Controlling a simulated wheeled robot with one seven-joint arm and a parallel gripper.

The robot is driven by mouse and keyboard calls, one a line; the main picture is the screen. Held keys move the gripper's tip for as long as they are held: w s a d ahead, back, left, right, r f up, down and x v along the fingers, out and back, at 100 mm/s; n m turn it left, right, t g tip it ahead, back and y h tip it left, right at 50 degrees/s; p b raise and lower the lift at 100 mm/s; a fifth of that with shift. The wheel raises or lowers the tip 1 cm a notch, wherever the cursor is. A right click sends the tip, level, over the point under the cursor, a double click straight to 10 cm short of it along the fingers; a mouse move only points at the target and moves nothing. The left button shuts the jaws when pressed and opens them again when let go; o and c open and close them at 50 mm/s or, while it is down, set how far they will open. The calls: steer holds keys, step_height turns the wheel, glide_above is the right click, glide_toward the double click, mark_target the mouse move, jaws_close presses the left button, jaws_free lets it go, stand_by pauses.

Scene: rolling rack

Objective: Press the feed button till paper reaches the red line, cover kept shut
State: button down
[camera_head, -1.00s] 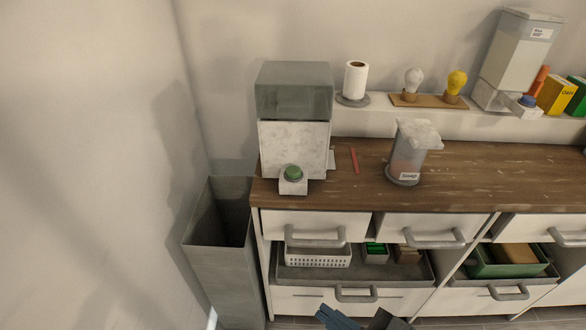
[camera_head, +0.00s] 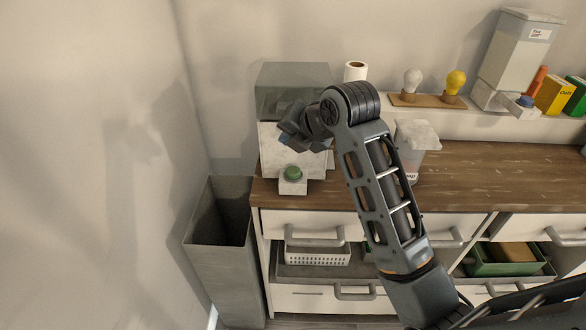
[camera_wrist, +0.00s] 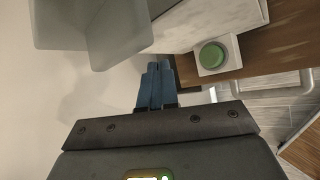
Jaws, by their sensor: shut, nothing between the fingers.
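The paper dispenser (camera_head: 275,145) stands at the left end of the wooden counter, with a white body and a smoky grey cover (camera_head: 290,76) that looks shut. Its green feed button (camera_head: 292,173) sits on a small white block at the front; the wrist view also shows the button (camera_wrist: 212,55). My gripper (camera_head: 288,139) is shut and empty, in front of the dispenser body and above the button, apart from it. In the wrist view my blue fingertips (camera_wrist: 157,68) lie left of the button. My arm hides the red line and any paper on the counter.
A tall grey bin (camera_head: 220,260) stands left of the counter. A soap container (camera_head: 415,140) is partly behind my arm. The shelf holds a paper roll (camera_head: 355,70), two bulbs and a second tall dispenser (camera_head: 518,55). Drawers with handles line the counter front.

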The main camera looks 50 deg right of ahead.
mark_target(296, 172)
steer(key=shift+d+r+n+g, duration=0.15)
steer(key=shift+d+r+n, duration=0.25)
steer(key=shift+d, duration=0.25)
steer(key=shift+d+r+n+g, duration=0.15)
steer(key=shift+d+r+n, duration=0.2)
steer(key=shift+d, duration=0.25)
step_height(296, 172, down, 9)
steer(key=b, duration=0.6)
steer(key=shift+r+b, duration=0.1)
steer(key=shift+b, duration=0.2)
stand_by(1.0)
steer(key=shift+f+b, duration=0.35)
steer(key=shift+f, duration=0.05)
steer(key=shift+f+b, duration=0.3)
steer(key=shift+f, duration=0.15)
stand_by(0.6)
steer(key=shift+r, duration=0.1)
steer(key=shift+r+p, duration=0.7)
steer(key=shift+r, duration=0.1)
